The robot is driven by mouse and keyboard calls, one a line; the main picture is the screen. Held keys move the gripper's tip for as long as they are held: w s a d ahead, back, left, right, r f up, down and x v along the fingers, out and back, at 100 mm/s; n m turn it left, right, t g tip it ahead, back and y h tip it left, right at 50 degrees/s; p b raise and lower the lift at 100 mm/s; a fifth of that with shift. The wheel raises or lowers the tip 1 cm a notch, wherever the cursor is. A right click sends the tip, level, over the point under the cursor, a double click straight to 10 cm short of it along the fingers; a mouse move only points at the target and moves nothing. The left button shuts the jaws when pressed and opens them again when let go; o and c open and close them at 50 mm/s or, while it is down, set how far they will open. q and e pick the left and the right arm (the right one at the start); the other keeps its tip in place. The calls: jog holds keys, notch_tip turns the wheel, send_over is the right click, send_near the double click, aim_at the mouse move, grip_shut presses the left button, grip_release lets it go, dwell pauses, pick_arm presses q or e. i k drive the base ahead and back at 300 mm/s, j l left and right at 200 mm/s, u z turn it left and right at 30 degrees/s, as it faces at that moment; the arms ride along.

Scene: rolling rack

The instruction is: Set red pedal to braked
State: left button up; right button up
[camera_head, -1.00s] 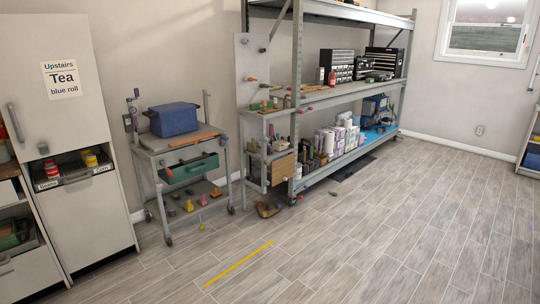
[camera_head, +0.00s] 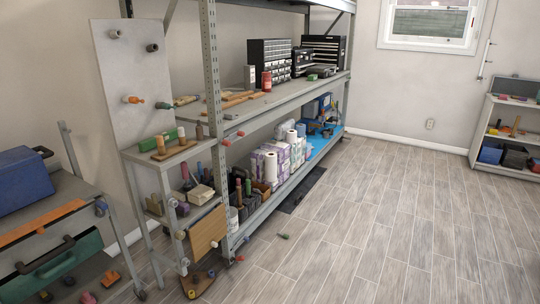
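Neither of my grippers is in view. I cannot tell for certain which part is the red pedal. Orange-red knobs (camera_head: 110,278) also show on the lower shelf of the cart at the left. All are too small to tell whether any is raised or pressed.
A grey cart with a blue box (camera_head: 20,178) and green drawer (camera_head: 55,265) stands at the left. Tall metal shelving (camera_head: 285,100) runs along the wall. The wood-look floor (camera_head: 380,240) at the right is largely clear. A small shelf (camera_head: 505,130) stands far right.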

aim_at(241, 258)
jog(key=i+l+u, duration=0.2)
jog(key=i, duration=0.25)
jog(key=i+l+u, duration=0.15)
jog(key=i, duration=0.3)
jog(key=i+l+u, duration=0.2)
jog(key=i, duration=0.25)
